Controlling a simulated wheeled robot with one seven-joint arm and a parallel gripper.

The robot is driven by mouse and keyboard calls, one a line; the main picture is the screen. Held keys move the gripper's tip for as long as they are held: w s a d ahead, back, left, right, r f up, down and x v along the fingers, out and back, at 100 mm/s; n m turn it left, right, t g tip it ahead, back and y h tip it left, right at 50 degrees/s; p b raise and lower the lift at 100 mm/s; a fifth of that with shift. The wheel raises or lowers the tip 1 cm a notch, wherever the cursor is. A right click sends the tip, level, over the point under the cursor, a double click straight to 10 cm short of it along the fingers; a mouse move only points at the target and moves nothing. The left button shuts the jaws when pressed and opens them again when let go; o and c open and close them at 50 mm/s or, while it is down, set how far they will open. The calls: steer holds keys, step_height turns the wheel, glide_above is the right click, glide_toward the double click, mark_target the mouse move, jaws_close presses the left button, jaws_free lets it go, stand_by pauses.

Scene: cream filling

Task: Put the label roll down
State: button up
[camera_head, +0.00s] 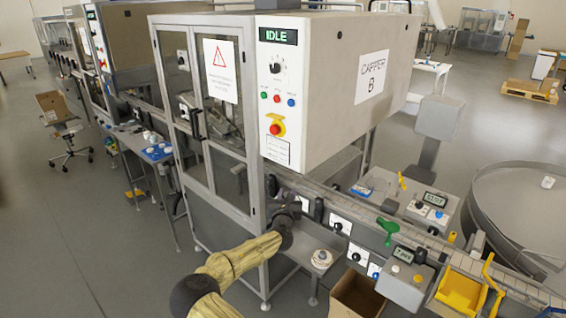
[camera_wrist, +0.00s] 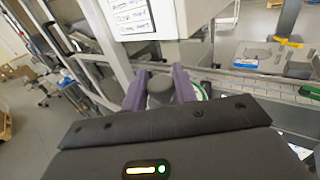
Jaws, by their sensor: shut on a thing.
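My gripper (camera_wrist: 160,88) points at the front of the capping machine, its two purple fingers closed around a dark grey rounded thing (camera_wrist: 159,91). I cannot tell whether this is the label roll or part of it. A thin white and green curved edge (camera_wrist: 204,91) shows just right of the right finger, mostly hidden. In the head view my gripper (camera_head: 291,211) is at the machine's lower front, above the left part of a narrow grey shelf, and what it holds is not clear. A small white round roll-like thing (camera_head: 321,258) rests on the shelf's right part, apart from my gripper.
The capper cabinet (camera_head: 345,60) overhangs the conveyor (camera_head: 340,198) behind my gripper. White plates with black knobs (camera_head: 340,226) line the conveyor's front. A cardboard box (camera_head: 356,294) stands below the shelf, and a green handled thing (camera_head: 388,229) is to the right. Floor at left is open.

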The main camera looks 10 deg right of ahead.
steer(key=s+d+f+n+y+b, duration=0.15)
steer(key=s+d+f, duration=0.25)
steer(key=s+f, duration=0.75)
steer(key=s+f+n+y, duration=0.1)
steer(key=s+f+y, duration=0.1)
steer(key=s+f, duration=0.2)
steer(key=s+d+f+n+y+b, duration=0.1)
steer(key=s+f, duration=0.3)
steer(key=s, duration=0.5)
steer(key=shift+t+y, duration=0.35)
steer(key=shift+t, duration=0.05)
